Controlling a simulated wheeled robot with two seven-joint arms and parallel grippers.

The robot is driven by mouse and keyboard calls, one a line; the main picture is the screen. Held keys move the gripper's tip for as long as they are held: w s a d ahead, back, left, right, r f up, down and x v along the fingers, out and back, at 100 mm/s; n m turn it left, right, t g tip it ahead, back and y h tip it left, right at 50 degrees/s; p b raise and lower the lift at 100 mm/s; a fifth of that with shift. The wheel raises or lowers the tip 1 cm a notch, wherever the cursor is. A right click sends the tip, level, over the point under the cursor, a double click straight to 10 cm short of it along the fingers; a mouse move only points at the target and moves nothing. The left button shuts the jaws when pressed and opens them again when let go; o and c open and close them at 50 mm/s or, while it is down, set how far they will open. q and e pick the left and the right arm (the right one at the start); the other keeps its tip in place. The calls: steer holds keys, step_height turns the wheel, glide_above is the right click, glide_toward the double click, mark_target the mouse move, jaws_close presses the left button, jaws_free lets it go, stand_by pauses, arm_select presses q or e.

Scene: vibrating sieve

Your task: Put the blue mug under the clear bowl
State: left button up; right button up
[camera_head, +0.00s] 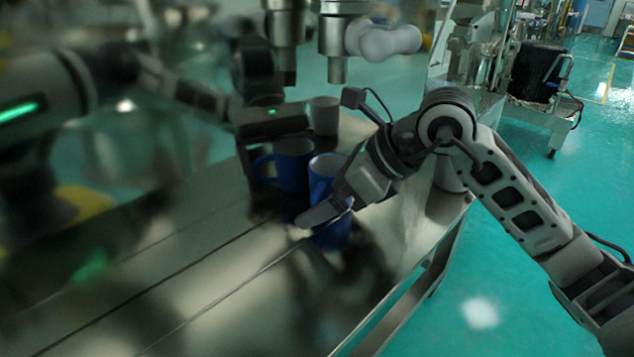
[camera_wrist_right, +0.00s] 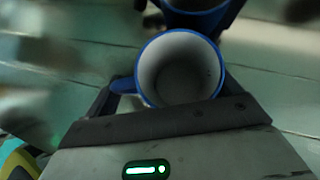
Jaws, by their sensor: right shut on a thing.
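My right gripper (camera_head: 325,207) is shut on a blue mug (camera_head: 324,168) with a white inside. In the right wrist view the mug (camera_wrist_right: 180,70) sits between the dark fingers, open end facing the camera, handle at left. I cannot tell whether it touches the steel top. I cannot make out a clear bowl.
A pale grey cup (camera_head: 325,116) stands behind the mugs. Metal spouts (camera_head: 337,50) and a white rounded part (camera_head: 385,42) hang above. The shiny steel table (camera_head: 190,275) has free room in front. A cart with a black drum (camera_head: 538,72) stands far right.

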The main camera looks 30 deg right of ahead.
steer(key=shift+s+d, duration=0.1)
steer(key=shift+s, duration=0.05)
arm_select(q)
steer(key=shift+s+d+f, duration=0.1)
steer(key=shift+s+f, duration=0.05)
arm_select(e)
steer(key=o, duration=0.8)
steer(key=shift+f, duration=0.1)
steer(key=b+v, duration=0.1)
steer(key=v, duration=0.4)
steer(key=s+d+b, duration=0.2)
steer(key=s+d, duration=0.1)
steer(key=s, duration=0.1)
steer(key=s+d+b, duration=0.3)
steer(key=s+d, duration=0.1)
steer(key=shift+s+d+b, duration=0.2)
steer(key=shift+d+b, duration=0.05)
steer(key=shift+b, duration=0.05)
arm_select(q)
steer(key=shift+d+f+t+h, duration=0.15)
steer(key=shift+f+h, duration=0.05)
steer(key=shift+f, duration=0.35)
steer(key=shift+d+f+t+h, duration=0.15)
steer(key=shift+f+h, duration=0.05)
steer(key=shift+f, duration=0.35)
arm_select(e)
steer(key=shift+s+d, duration=0.25)
steer(key=shift+s, duration=0.05)
